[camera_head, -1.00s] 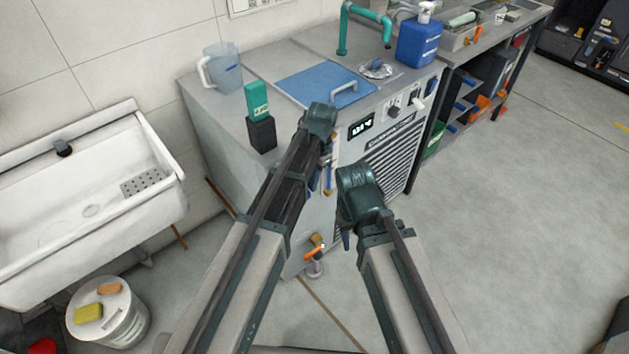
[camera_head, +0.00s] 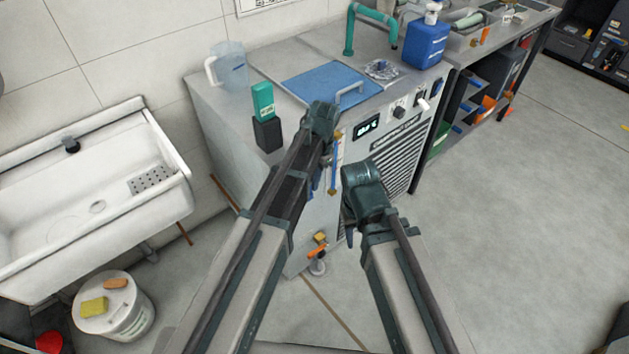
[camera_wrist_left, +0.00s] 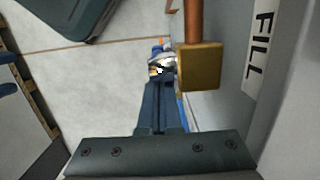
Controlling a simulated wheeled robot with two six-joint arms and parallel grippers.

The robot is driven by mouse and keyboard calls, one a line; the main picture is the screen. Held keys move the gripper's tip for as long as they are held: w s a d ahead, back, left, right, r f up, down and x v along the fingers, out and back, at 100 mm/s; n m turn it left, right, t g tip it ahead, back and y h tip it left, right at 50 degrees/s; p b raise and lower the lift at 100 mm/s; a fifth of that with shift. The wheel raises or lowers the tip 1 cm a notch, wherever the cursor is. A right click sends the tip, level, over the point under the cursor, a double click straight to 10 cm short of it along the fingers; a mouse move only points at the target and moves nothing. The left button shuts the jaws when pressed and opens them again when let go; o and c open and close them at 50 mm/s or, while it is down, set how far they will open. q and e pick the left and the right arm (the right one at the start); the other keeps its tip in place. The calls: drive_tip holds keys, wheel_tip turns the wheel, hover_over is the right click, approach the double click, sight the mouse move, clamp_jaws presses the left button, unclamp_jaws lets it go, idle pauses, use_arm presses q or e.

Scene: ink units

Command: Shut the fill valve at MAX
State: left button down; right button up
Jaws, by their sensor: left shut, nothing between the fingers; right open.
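A brass block (camera_wrist_left: 200,66) on a copper pipe (camera_wrist_left: 194,22) shows in the left wrist view, beside a white FILL label (camera_wrist_left: 261,45) on the machine's side. My right gripper (camera_head: 350,236) is open, right of the tube.
The machine (camera_head: 240,165) carries a blue lid (camera_head: 318,84), pitcher (camera_head: 232,66), green-and-black block (camera_head: 264,105) and blue bottle (camera_head: 427,42). Low on its side is an orange-handled valve (camera_head: 317,248). A sink (camera_head: 80,220) and bucket (camera_head: 125,318) stand left.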

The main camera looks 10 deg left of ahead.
use_arm(q)
drive_tip(key=w+d+r+p, duration=0.2)
drive_tip(key=r+p, duration=0.3)
drive_tip(key=w+d+r+p, duration=0.2)
drive_tip(key=r+p, duration=0.2)
drive_tip(key=shift+w+d+r+p, duration=0.25)
drive_tip(key=shift+w+r+p, duration=0.05)
drive_tip(key=shift+r+p, duration=0.1)
use_arm(e)
wheel_tip(320, 180, up, 10)
drive_tip(key=shift+d+f, duration=0.15)
drive_tip(key=shift+d, duration=0.3)
drive_tip(key=shift+w, duration=0.1)
use_arm(q)
drive_tip(key=s+a+n+t+h, duration=0.1)
drive_tip(key=s+a+n+t, duration=0.1)
drive_tip(key=s+a+n, duration=0.95)
drive_tip(key=s+d+r+m+g+y+p, duration=0.1)
drive_tip(key=s+d+r+m+p, duration=0.1)
drive_tip(key=s+d+m, duration=0.4)
drive_tip(key=s+d, duration=0.3)
drive_tip(key=shift+s+r+p, duration=0.35)
drive_tip(key=shift+s, duration=0.05)
use_arm(e)
wheel_tip(320, 180, up, 3)
drive_tip(key=shift+f, duration=0.1)
